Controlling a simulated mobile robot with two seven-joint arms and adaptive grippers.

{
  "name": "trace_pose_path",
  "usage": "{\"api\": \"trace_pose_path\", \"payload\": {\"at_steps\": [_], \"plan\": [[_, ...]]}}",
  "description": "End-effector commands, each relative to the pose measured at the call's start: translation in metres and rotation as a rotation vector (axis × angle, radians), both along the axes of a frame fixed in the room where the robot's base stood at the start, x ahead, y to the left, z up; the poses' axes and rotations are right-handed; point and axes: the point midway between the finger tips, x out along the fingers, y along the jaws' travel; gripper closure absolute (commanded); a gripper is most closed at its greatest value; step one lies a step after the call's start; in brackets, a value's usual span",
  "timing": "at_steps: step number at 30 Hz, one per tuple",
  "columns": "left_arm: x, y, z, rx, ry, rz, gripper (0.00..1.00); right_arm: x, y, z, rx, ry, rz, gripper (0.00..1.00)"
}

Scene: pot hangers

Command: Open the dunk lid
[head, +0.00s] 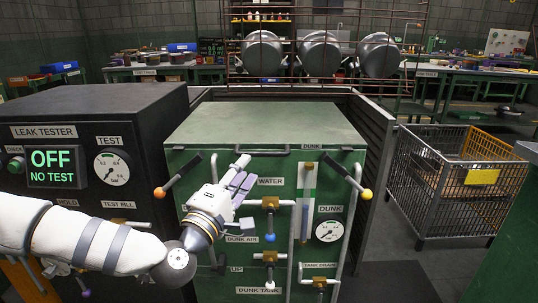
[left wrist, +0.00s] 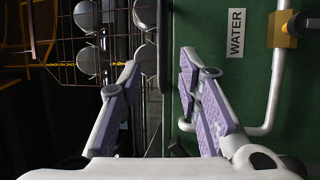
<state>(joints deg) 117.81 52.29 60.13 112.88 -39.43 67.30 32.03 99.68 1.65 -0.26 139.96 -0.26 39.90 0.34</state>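The dunk lid (head: 265,122) is the flat green top of the tank in the head view, and it lies level and closed. A grey bar handle (head: 265,153) runs along its front edge. My left gripper (head: 243,171) is in front of the tank's upper front, just below the left end of this handle. In the left wrist view its two purple-padded fingers (left wrist: 160,62) are wide apart with nothing gripped. The tank's top edge shows between them. I cannot tell whether a finger touches the handle. My right gripper is not in view.
Black levers with an orange knob (head: 159,192) and a yellow knob (head: 366,194) flank the tank front. Pipes and valves (head: 270,203) cover it. Hanging pots (head: 320,53) are on a rack behind. A wire cart (head: 455,180) stands right, the leak tester (head: 85,150) left.

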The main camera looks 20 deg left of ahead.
Motion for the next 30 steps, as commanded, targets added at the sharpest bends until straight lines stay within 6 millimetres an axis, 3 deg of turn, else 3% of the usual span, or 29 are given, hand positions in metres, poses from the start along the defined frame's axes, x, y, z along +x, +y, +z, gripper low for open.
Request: {"api": "trace_pose_path", "payload": {"at_steps": [6,10,20,24,30], "plan": [[0.051,-0.007,0.008,0.001,0.003,-0.001,0.69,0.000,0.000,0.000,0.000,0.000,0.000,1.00],[0.068,-0.009,0.010,0.001,0.004,-0.002,0.69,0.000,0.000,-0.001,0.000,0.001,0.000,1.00],[0.075,-0.010,0.011,0.001,0.005,-0.003,0.69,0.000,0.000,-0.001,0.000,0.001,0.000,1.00],[0.074,-0.010,0.011,0.001,0.006,-0.003,1.00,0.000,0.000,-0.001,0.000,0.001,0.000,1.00],[0.074,-0.010,0.011,0.001,0.006,-0.003,1.00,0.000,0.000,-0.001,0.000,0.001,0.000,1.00]]}}
